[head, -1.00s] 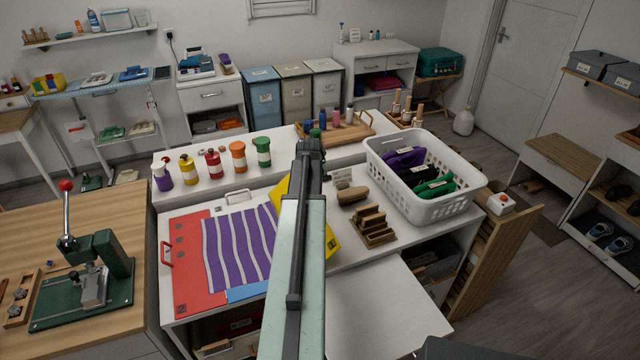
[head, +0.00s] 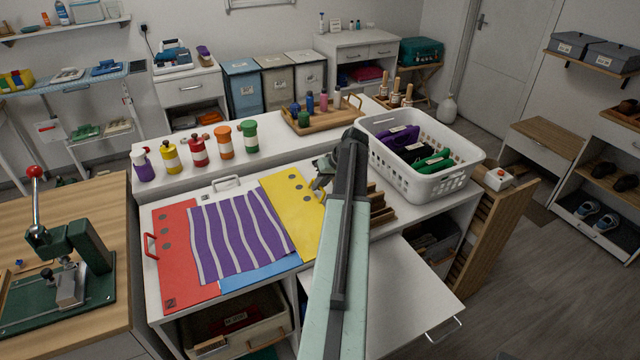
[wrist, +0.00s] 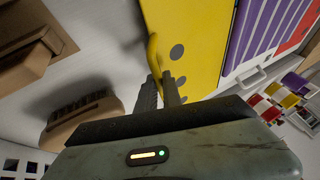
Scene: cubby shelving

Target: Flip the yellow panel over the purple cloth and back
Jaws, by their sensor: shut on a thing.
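The yellow panel (head: 290,205) with grey dots lies open to the right of the purple cloth (head: 235,235) and looks flat or nearly so. The cloth has pale stripes and is spread over a blue panel (head: 262,277) and the edge of a red panel (head: 178,240). My gripper (head: 321,180) is at the yellow panel's right edge, partly hidden by my arm. In the wrist view, my gripper (wrist: 162,85) is shut on the panel's curved yellow handle (wrist: 153,55); the exact contact is partly hidden by the fingers.
A white basket (head: 430,185) with purple, black and green cloths stands right of my arm. Brown wooden blocks (head: 380,208) sit between them. Several coloured bottles (head: 198,150) line the back ledge. A pulled-out white surface (head: 410,290) is clear at the front right.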

